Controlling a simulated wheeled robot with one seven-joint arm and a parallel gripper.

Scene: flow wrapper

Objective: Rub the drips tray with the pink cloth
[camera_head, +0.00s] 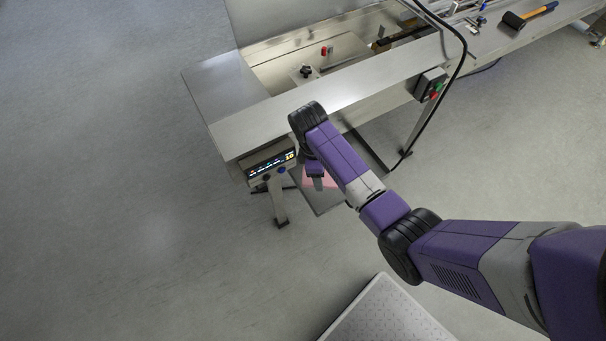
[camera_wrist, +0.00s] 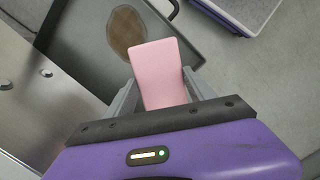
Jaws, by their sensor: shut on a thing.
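The pink cloth (camera_wrist: 158,72) is between the two fingers of my gripper (camera_wrist: 160,95), which is shut on it. In the head view part of the cloth (camera_head: 321,182) shows pale pink beside my gripper (camera_head: 318,182). The drips tray (camera_wrist: 85,45) is a grey tray with a raised rim, low under the machine; it also shows in the head view (camera_head: 328,204), partly hidden by my arm. A brown patch (camera_wrist: 126,27) lies on the tray, just beyond the cloth's upper left corner. I cannot tell whether the cloth touches the tray.
The steel machine (camera_head: 270,118) stands above the tray, with a lit control panel (camera_head: 270,160) and a leg (camera_head: 279,207) at its near left corner. Open floor (camera_head: 120,200) spreads left.

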